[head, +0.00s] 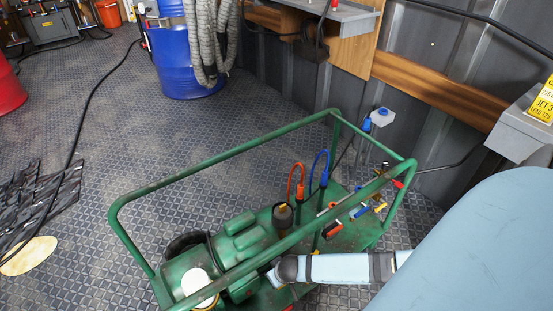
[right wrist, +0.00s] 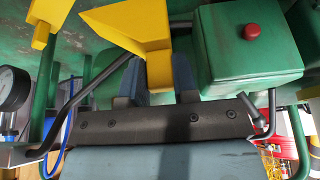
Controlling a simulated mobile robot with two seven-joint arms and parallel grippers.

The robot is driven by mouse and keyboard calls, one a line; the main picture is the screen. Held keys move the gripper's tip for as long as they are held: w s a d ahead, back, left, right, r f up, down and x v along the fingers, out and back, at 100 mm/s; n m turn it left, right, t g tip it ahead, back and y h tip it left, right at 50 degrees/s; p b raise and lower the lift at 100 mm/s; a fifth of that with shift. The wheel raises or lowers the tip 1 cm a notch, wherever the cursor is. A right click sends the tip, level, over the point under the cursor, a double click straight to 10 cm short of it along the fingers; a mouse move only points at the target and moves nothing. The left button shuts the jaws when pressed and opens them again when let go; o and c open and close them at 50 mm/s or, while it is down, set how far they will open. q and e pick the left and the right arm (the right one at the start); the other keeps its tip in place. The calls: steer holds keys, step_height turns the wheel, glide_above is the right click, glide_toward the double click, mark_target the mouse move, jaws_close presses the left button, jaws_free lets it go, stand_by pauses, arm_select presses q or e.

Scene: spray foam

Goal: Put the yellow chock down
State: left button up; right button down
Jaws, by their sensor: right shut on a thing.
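The yellow chock (right wrist: 130,25) is a wedge-shaped block at the top middle of the right wrist view. My right gripper (right wrist: 158,82) is shut on its narrow lower part, with one dark blue-grey finger on each side. In the head view my right arm comes in from the right and reaches low over the green machine. The gripper and chock cannot be made out there. Whether the chock touches anything behind it I cannot tell. My left gripper is in neither view.
The green machine (head: 242,239) has a tubular frame (head: 230,155) around it. Close by the chock are a green box (right wrist: 248,50) with a red button, another yellow part (right wrist: 42,18) and a gauge (right wrist: 10,88). A blue barrel (head: 187,55) stands behind; floor at left is mostly clear.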

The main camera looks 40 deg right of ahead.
step_height(320, 180, down, 5)
steer(key=b, duration=0.2)
steer(key=shift+s+f+b, duration=0.1)
steer(key=shift+s+b, duration=0.05)
steer(key=shift+b, duration=0.25)
steer(key=shift+f+b, duration=0.35)
steer(key=shift+f, duration=0.35)
step_height(320, 180, down, 2)
steer(key=shift+f+b, duration=0.25)
steer(key=shift+b, duration=0.55)
steer(key=shift+f, duration=0.2)
steer(key=shift+r, duration=0.1)
steer(key=c, duration=1.3)
jaws_free()
steer(key=shift+c, duration=0.2)
steer(key=o, duration=0.5)
steer(key=shift+c, duration=0.2)
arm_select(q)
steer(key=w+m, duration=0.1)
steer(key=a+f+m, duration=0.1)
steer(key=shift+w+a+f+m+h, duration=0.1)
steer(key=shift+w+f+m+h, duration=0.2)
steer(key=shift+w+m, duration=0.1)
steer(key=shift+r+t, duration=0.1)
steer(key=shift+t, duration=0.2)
